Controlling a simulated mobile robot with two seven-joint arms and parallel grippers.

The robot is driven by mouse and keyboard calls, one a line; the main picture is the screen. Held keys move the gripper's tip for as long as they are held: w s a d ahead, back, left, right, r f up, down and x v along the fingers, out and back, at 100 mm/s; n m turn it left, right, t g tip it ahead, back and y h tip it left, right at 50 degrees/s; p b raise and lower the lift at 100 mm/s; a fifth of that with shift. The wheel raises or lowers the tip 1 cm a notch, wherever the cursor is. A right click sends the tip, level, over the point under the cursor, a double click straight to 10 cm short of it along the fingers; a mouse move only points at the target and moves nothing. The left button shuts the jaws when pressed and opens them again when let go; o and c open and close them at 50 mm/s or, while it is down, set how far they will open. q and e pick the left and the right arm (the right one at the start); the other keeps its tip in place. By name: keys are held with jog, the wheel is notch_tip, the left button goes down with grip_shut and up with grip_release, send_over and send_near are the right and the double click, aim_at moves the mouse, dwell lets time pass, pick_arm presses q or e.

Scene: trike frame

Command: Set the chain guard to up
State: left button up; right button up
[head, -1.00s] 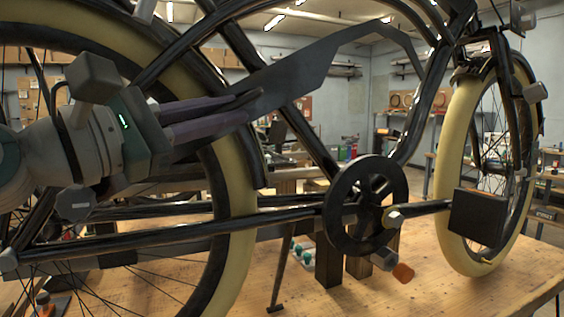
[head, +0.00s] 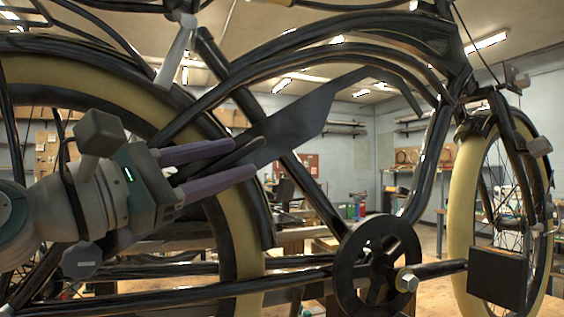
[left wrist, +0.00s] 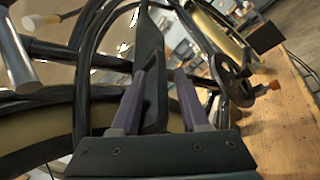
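The chain guard (head: 295,124) is a long flat dark plate on the trike frame. In the head view it slants up from its rear end at my left gripper toward the front, well above the round black chainring (head: 378,262). My left gripper (head: 244,158) is open, with its two purple fingers apart and the guard's rear end between them. In the left wrist view the guard (left wrist: 151,45) lies close along the left finger, and a gap shows to the right finger. I cannot tell whether the left finger touches it. My right gripper is not in view.
The rear wheel (head: 228,235) with its cream tyre is close beside my left gripper. Black frame tubes (head: 300,190) run behind the guard. A pedal (head: 497,278) and the front wheel (head: 462,205) are at the right. The trike is over a wooden bench (left wrist: 280,130).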

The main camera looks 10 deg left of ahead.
pick_arm(q)
jog(key=shift+f, duration=0.15)
jog(key=shift+s+a+f, duration=0.2)
jog(key=shift+s, duration=0.1)
jog(key=b+v, duration=0.5)
jog(key=v, duration=0.4)
jog(key=shift+b, duration=0.4)
jog(key=shift+r, duration=0.1)
